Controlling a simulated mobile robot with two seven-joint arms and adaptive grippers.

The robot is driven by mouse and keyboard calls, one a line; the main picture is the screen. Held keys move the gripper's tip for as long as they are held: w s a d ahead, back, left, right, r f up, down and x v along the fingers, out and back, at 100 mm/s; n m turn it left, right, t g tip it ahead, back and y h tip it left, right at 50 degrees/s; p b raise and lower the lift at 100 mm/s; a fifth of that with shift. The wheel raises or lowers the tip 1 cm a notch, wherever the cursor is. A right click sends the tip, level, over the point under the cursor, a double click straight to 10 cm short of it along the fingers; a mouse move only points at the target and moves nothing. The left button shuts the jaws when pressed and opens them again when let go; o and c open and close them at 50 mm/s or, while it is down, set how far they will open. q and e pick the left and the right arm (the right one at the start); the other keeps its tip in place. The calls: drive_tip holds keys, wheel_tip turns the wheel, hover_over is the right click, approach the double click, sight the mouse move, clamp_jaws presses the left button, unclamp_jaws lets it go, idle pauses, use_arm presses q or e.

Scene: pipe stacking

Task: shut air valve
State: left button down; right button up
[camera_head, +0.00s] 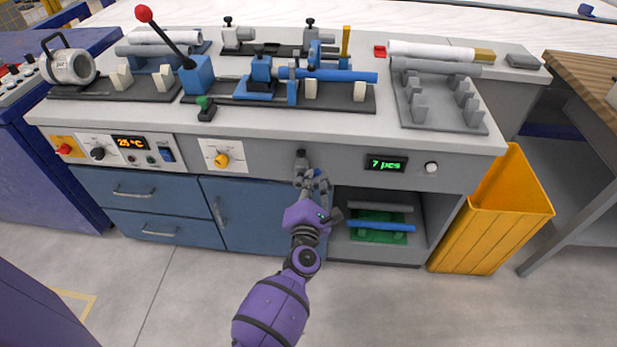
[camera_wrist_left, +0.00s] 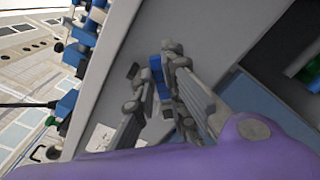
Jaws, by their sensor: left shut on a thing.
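In the left wrist view, a blue part of the valve (camera_wrist_left: 157,72) shows between the fingers of my left gripper (camera_wrist_left: 155,85). The gripper is shut on this part, and its fingers hide much of it. The handle's exact angle cannot be told. My right gripper is in neither view.
A yellow knob (camera_head: 222,159) sits left of the gripper, and a "7 pcs" display (camera_head: 386,164) sits right. Below are a blue cabinet door (camera_head: 250,215) and an open shelf with a blue pipe (camera_head: 382,227). A yellow bin (camera_head: 490,225) stands right. Pipe fixtures crowd the benchtop.

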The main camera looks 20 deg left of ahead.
use_arm(q)
drive_tip(key=shift+w+d+f+m, duration=0.1)
drive_tip(key=shift+d+f+m, duration=0.15)
drive_tip(key=shift+f+m, duration=0.8)
drive_tip(key=shift+w+d+f+m, duration=0.1)
drive_tip(key=shift+d+f+m, duration=0.2)
drive_tip(key=shift+m, duration=1.6)
drive_tip(key=shift+w+d+f+m, duration=0.1)
drive_tip(key=shift+d+f+m, duration=0.35)
drive_tip(key=shift+m, duration=1)
drive_tip(key=shift+s+a+f, duration=0.1)
drive_tip(key=shift+a+f, duration=0.1)
drive_tip(key=shift+a, duration=0.05)
drive_tip(key=c, duration=1.8)
unclamp_jaws()
drive_tip(key=shift+s, duration=0.1)
drive_tip(key=v, duration=1.1)
drive_tip(key=shift+s+d, duration=0.2)
drive_tip(key=shift+s, duration=0.15)
